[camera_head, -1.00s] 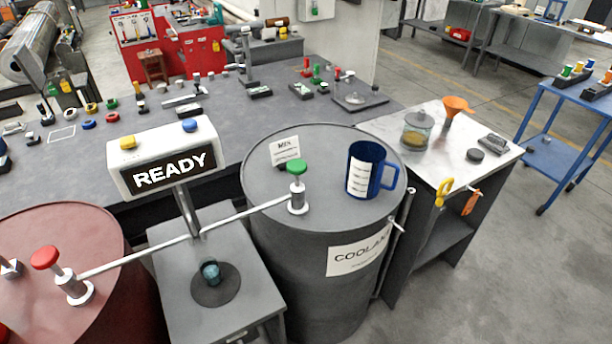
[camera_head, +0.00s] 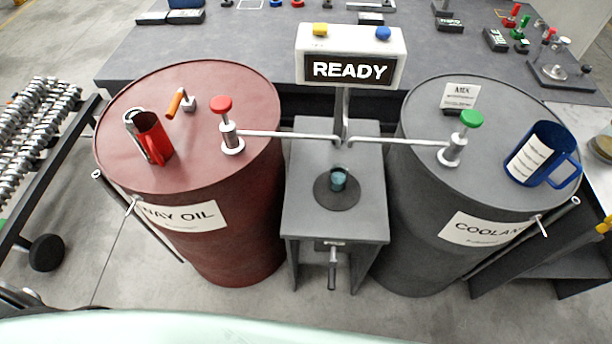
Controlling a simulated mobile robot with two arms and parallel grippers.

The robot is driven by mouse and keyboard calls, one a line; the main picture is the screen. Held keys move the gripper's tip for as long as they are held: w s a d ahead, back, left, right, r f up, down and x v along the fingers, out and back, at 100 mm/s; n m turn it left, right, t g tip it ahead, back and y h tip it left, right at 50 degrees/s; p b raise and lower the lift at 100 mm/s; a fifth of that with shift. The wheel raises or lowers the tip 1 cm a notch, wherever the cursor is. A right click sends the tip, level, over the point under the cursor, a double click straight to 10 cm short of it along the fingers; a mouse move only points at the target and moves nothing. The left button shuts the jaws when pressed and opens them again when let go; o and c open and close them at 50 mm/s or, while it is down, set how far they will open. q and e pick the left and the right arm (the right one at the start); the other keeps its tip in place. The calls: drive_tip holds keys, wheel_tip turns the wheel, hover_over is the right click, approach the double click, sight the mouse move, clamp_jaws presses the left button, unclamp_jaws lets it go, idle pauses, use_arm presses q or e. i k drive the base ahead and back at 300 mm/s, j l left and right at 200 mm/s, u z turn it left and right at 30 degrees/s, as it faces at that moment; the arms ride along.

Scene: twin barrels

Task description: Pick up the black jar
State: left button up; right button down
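No plainly black jar can be made out in the head view. A small dark teal cup (camera_head: 338,180) stands on a black round pad (camera_head: 337,202) on the grey stand between the barrels. At the right edge, a partly cut-off grey container (camera_head: 601,146) shows on the side table; I cannot tell whether it is the black jar. Neither of my grippers is in view.
A red barrel (camera_head: 199,82) carries a red mug (camera_head: 154,140); a grey barrel (camera_head: 425,165) carries a blue mug (camera_head: 541,155). Red and green push valves and a READY display (camera_head: 350,57) stand around the grey stand (camera_head: 364,212). The floor in front is clear.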

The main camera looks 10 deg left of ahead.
sight(339, 173)
drive_tip(key=l+u, duration=0.45)
drive_tip(key=k+l+u, duration=0.15)
drive_tip(key=l+u, duration=0.3)
drive_tip(key=k+l+u, duration=0.15)
drive_tip(key=l+u, duration=0.25)
drive_tip(key=l, duration=0.2)
